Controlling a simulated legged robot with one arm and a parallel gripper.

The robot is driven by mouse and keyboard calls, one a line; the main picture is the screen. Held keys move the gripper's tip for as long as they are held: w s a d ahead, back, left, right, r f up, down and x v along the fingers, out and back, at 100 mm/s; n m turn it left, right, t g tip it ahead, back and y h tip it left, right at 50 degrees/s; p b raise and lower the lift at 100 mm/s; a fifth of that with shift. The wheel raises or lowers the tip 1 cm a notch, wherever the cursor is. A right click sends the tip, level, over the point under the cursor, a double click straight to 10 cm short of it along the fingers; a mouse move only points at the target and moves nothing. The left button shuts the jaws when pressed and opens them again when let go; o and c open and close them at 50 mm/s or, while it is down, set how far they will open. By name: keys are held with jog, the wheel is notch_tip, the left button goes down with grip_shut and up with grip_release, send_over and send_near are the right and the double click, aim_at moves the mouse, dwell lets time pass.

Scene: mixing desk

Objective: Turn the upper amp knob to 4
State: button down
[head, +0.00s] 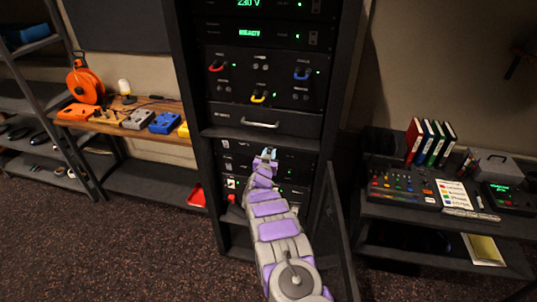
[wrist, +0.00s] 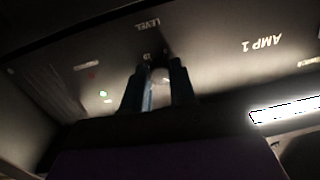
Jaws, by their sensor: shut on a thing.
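The amp panel marked AMP 1 (wrist: 262,45) fills the wrist view, upside down, with the word LEVEL near its knob. The upper amp knob (wrist: 160,74) shows as a pale round shape between the fingers; its pointer and dial number are too dark to read. My gripper (wrist: 160,78) is shut on the knob, a finger on either side of it. In the head view my gripper (head: 267,154) reaches the rack just below the drawer, and it hides the knob there.
The tall black rack (head: 185,90) holds the amps, with a drawer (head: 225,118) above my gripper. An open rack door (head: 338,225) stands right of my arm. A desk with a mixer (head: 400,188) is at right, a wooden shelf with pedals (head: 137,119) at left.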

jog(key=shift+w+r+n, duration=0.1)
jog(key=shift+r+n, duration=0.2)
jog(key=shift+n, duration=0.3)
jog(key=shift+a+r, duration=0.1)
jog(key=c, duration=1.3)
grip_release()
jog(key=o, duration=0.4)
jog(key=shift+f, duration=0.2)
jog(key=shift+s+f, duration=0.1)
jog(key=shift+s, duration=0.6)
jog(key=s+a+r, duration=0.1)
jog(key=s+a, duration=0.1)
jog(key=s, duration=1.3)
jog(key=shift+s+a+r+p, duration=0.15)
jog(key=shift+s+a+p, duration=0.2)
jog(key=shift+p, duration=0.05)
